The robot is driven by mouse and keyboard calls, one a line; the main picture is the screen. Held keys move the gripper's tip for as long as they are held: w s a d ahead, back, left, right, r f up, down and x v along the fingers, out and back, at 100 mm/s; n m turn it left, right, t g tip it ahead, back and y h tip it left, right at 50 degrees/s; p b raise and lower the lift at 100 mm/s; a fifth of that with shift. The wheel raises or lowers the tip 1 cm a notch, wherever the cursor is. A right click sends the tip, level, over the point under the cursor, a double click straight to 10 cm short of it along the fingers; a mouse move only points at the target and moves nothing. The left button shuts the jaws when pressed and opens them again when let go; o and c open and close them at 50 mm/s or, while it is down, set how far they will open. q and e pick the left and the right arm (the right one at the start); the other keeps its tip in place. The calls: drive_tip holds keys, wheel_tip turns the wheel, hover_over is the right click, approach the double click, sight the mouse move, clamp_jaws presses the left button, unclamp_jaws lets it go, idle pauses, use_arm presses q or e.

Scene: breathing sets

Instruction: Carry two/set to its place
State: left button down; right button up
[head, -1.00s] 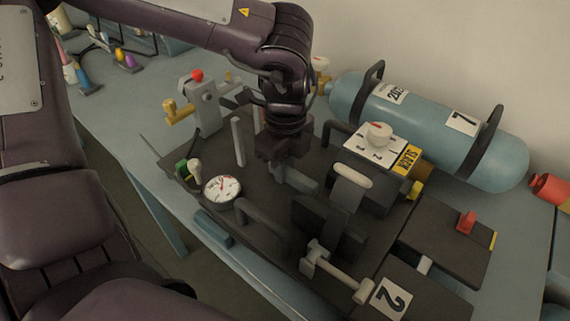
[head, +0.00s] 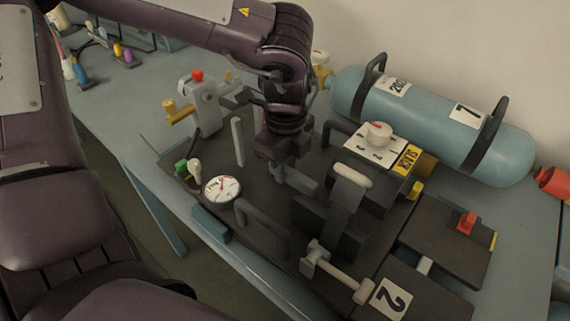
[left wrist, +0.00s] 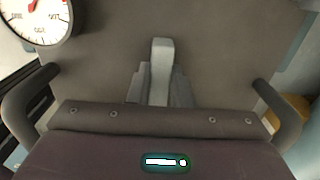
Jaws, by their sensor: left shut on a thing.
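The set marked 2 is a dark board (head: 203,165) with a round white gauge (head: 221,190), upright handles, and a white dial box (head: 376,140). A plate with a "2" label (head: 391,298) is at its lower right. My left gripper (head: 286,172) reaches down over the middle of the board and is shut on the set. In the left wrist view, a pale grey bar (left wrist: 160,70) stands at the jaws in front of the board, with the gauge (left wrist: 38,18) at upper left. The exact grip is hidden in the head view. My right gripper is out of view.
A blue cylinder (head: 430,125) marked 7 with black straps lies behind the set. A red-topped grey post (head: 203,98) stands at the board's far left. Small coloured bottles (head: 83,78) are on the blue bench at upper left. The bench (head: 125,115) is clear between them.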

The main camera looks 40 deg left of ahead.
use_arm(q)
drive_tip(key=shift+w+r, duration=0.1)
idle(0.3)
drive_tip(key=c, duration=1.3)
unclamp_jaws()
drive_tip(key=shift+o, duration=0.2)
drive_tip(key=shift+s, duration=0.2)
wheel_tip(320, 180, up, 8)
drive_tip(key=shift+w, duration=0.1)
